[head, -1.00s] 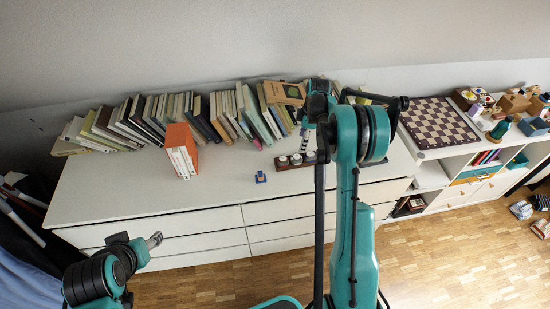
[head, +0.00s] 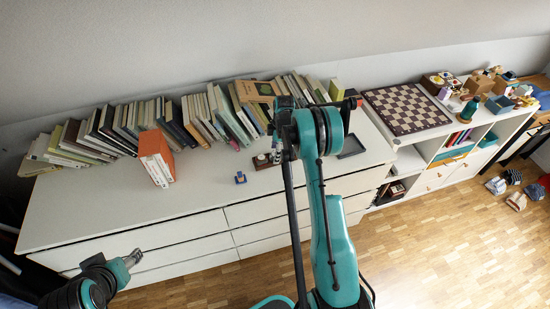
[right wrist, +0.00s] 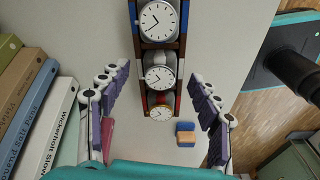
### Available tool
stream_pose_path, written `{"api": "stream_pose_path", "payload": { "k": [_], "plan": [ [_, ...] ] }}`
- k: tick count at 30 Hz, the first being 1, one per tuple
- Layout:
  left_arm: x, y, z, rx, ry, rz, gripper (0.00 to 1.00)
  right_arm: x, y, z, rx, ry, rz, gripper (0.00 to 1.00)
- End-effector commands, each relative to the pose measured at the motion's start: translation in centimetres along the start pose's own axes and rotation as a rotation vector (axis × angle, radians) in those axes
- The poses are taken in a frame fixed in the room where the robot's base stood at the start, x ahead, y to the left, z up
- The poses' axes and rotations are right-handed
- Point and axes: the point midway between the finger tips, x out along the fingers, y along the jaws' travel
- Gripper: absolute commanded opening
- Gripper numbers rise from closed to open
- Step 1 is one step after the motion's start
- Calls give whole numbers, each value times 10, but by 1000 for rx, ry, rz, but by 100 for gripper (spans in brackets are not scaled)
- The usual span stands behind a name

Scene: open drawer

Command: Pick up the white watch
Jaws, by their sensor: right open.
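A dark wooden watch holder (right wrist: 141,47) with three round white-faced watches fills the middle of the right wrist view. The nearest watch (right wrist: 162,113) has a gold rim, the middle watch (right wrist: 160,77) a pale grey-white band, and the far watch (right wrist: 159,20) a grey band. I cannot tell for sure which is the white one. My right gripper (right wrist: 158,76) is open, its purple-padded fingers apart on either side of the holder, touching nothing visible. In the head view the holder (head: 262,161) is partly hidden by my right arm. My left gripper (head: 132,258) hangs in front of the dresser.
The holder stands on a white dresser (head: 90,215). A row of books (head: 205,118) lines the back; an orange book (head: 155,150) stands nearer. A small blue object (head: 240,178) lies left of the holder. A dark tray (head: 351,146) and a chessboard (head: 405,108) are rightward.

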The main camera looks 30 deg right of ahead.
Motion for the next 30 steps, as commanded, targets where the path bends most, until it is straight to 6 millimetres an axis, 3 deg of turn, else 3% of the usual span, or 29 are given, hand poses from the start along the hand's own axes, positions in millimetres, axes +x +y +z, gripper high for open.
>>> {"api": "stream_pose_path", "payload": {
  "k": [1,7,20,27,30],
  "plan": [
    [0,0,0,0,0,0,54,0,0,0,0,0,0,61],
    [0,0,0,0,0,0,54,0,0,0,0,0,0,9],
    [-2,0,-1,0,0,0,54,-8,0,-1,0,0,0,8],
    [-10,0,-7,0,0,0,54,-44,0,-5,0,0,0,8],
    [-12,0,-8,0,0,0,54,-57,-11,11,4,0,0,8]
  ]
}}
